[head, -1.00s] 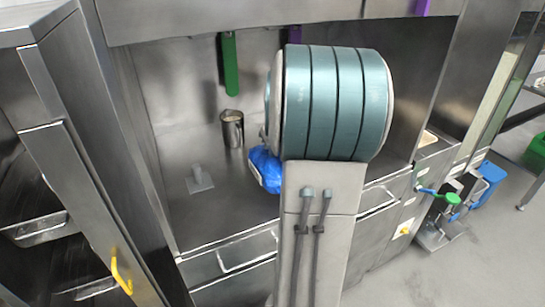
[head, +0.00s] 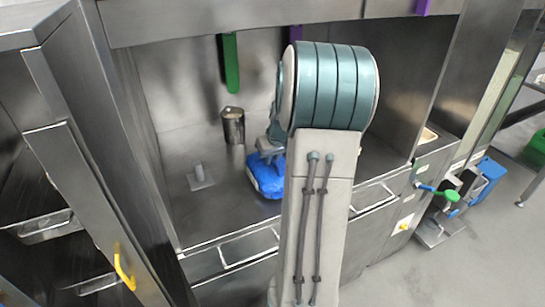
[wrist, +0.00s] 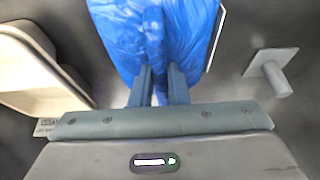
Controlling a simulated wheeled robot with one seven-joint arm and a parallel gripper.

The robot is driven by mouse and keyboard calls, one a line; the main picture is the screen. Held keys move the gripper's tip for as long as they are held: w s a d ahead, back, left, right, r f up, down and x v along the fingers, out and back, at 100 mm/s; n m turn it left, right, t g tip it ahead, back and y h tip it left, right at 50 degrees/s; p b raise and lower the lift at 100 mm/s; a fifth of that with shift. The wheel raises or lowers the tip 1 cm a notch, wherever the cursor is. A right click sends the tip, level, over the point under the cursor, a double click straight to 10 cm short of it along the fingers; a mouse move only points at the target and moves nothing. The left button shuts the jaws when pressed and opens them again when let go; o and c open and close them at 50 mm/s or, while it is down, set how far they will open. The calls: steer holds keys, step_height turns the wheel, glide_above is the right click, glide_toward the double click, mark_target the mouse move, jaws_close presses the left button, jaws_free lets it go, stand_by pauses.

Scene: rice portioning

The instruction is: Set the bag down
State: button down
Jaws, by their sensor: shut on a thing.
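The blue bag (head: 264,176) is low over the steel counter (head: 215,222), just left of my arm in the head view. I cannot tell whether its underside touches the counter. My gripper (wrist: 158,98) is shut on the bag, which also shows in the wrist view (wrist: 150,40), with the two fingers pinching a fold of the blue plastic. In the head view my gripper (head: 268,152) sits above the bag and is partly hidden by my arm.
A metal canister (head: 233,126) stands behind the bag. A small grey post on a square plate (head: 199,177) stands to its left. A pale tray-like object (wrist: 30,70) lies at the left in the wrist view.

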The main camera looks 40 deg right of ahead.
steer(key=c, duration=1.8)
jaws_free()
steer(key=shift+f, duration=0.15)
steer(key=o, duration=0.4)
steer(key=b+v, duration=0.1)
steer(key=v, duration=1.1)
steer(key=s+a+f+n, duration=0.1)
steer(key=s+a, duration=0.3)
steer(key=a, duration=0.8)
steer(key=s+a+n, duration=0.1)
steer(key=s+a, duration=0.3)
steer(key=a, duration=0.7)
steer(key=s+a+f+g+y, duration=0.1)
steer(key=s+a+f, duration=0.2)
steer(key=s+a, duration=0.3)
steer(key=shift+s+n, duration=0.3)
steer(key=shift+s, duration=0.2)
